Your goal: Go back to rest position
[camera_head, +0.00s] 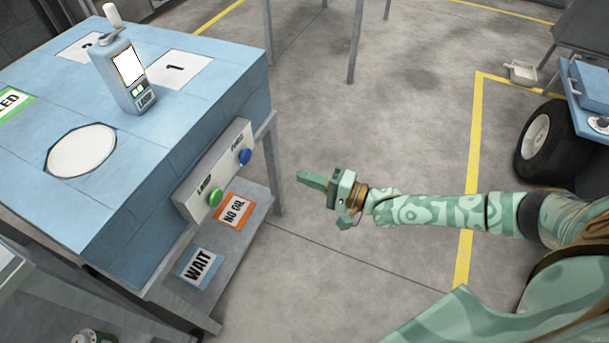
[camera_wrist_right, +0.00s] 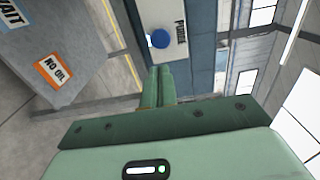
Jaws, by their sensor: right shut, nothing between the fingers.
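My right gripper (camera_head: 311,181) is shut and empty, held out over the open floor to the right of the blue-topped bench (camera_head: 190,110). In the right wrist view, its two green fingers (camera_wrist_right: 159,88) lie together with nothing between them. Beyond the fingertips is the bench's grey button panel with a blue button (camera_wrist_right: 160,39). In the head view the blue button (camera_head: 245,156) and a green button (camera_head: 215,196) sit on the panel, apart from the gripper. My left gripper is not in view.
A blue-grey device (camera_head: 122,70) with a screen stands on the bench beside a white round plate (camera_head: 82,150). Orange NO OIL (camera_head: 233,211) and blue WAIT (camera_head: 199,266) cards lie on the lower shelf. A black wheel (camera_head: 545,142) is at the right. Floor (camera_head: 330,280) around my arm is clear.

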